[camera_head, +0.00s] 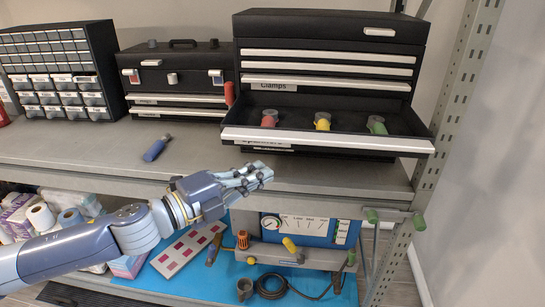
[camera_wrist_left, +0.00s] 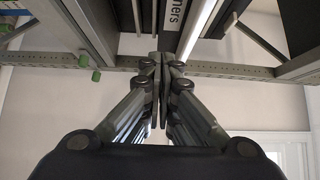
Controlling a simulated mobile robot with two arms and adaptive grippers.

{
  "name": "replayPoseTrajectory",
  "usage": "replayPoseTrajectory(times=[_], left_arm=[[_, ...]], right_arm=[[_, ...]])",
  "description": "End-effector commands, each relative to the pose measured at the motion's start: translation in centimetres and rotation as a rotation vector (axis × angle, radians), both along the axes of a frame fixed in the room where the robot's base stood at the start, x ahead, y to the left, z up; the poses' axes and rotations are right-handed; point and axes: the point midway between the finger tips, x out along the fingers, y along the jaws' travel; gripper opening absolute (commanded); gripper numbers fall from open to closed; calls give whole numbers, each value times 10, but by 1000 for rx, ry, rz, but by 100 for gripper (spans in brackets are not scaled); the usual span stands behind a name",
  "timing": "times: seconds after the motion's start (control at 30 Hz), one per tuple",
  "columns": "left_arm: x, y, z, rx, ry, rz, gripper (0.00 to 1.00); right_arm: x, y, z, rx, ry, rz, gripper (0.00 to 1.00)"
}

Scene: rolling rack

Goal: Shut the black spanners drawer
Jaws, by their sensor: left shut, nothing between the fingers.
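The black spanners drawer (camera_head: 405,139) stands pulled out from the black tool chest (camera_head: 330,30) at the upper right of the head view. It has a pale front strip, with a label partly visible under it. The drawer label, ending in "nners" (camera_wrist_left: 177,12), shows at the top of the left wrist view. My left gripper (camera_head: 265,171) is shut and empty, below and in front of the drawer's left part. Its fingertips (camera_wrist_left: 158,62) meet in the wrist view and look apart from the drawer. My right gripper does not show.
Red, yellow and green-capped items (camera_head: 322,122) sit in the open drawer. A blue-handled tool (camera_head: 156,148) lies on the shelf at left. A second toolbox (camera_head: 178,75) stands left of the chest. A rack post (camera_head: 450,110) rises at right. A blue panel (camera_head: 315,228) stands below.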

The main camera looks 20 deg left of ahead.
Motion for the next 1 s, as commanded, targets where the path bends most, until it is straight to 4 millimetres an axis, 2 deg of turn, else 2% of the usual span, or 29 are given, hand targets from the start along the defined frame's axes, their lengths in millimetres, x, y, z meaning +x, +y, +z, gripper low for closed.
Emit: replayPoseTrajectory(times=[0.2,0.63,0.8,1.0], left_arm=[[10,-5,2,6,-4,0,0],[32,-18,3,3,-3,-1,0],[53,-10,4,5,-2,2,0],[67,-7,1,4,0,1,0]], right_arm=[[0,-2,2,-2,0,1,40],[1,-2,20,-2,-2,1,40],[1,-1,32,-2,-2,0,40],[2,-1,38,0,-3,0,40]])
